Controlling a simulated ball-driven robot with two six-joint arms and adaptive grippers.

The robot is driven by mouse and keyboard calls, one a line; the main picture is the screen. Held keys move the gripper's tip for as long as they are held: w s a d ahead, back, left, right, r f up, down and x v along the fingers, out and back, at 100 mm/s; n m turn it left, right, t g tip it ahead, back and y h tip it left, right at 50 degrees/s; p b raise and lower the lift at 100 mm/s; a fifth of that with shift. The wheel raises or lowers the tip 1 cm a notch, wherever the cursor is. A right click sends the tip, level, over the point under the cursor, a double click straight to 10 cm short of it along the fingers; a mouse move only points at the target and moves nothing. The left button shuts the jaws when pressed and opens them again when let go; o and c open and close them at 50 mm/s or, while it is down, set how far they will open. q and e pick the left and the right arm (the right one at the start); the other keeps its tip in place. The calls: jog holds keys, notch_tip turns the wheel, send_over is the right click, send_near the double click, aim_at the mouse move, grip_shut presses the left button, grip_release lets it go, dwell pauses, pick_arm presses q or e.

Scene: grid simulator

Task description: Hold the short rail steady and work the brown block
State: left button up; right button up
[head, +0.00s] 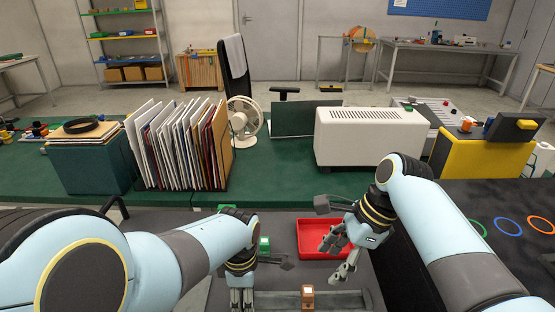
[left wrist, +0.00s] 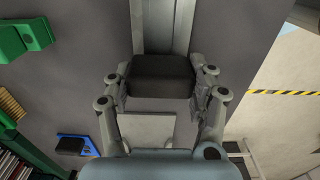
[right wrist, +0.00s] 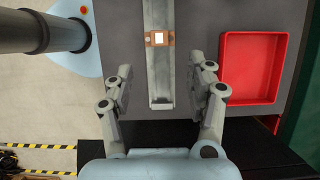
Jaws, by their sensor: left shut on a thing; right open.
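The short grey rail (head: 340,300) lies across the near part of the dark table. It also shows in the left wrist view (left wrist: 161,25) and the right wrist view (right wrist: 160,80). My left gripper (head: 242,299) is at the rail's left end. In the left wrist view its fingers are shut on the dark end block (left wrist: 160,76). My right gripper (head: 338,268) is open and empty above the table, behind and right of the brown block.
A red tray (head: 309,251) lies behind my right gripper. Farther back are upright folders (head: 185,150), a fan (head: 243,120) and a white heater (head: 365,140).

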aim_at(309, 291)
jog(key=x, duration=1.1)
jog(key=shift+c, duration=0.3)
jog(key=shift+s+f, duration=0.1)
jog(key=shift+s, duration=0.05)
grip_shut()
jog(key=shift+r, duration=1.1)
jog(key=shift+r, duration=2.5)
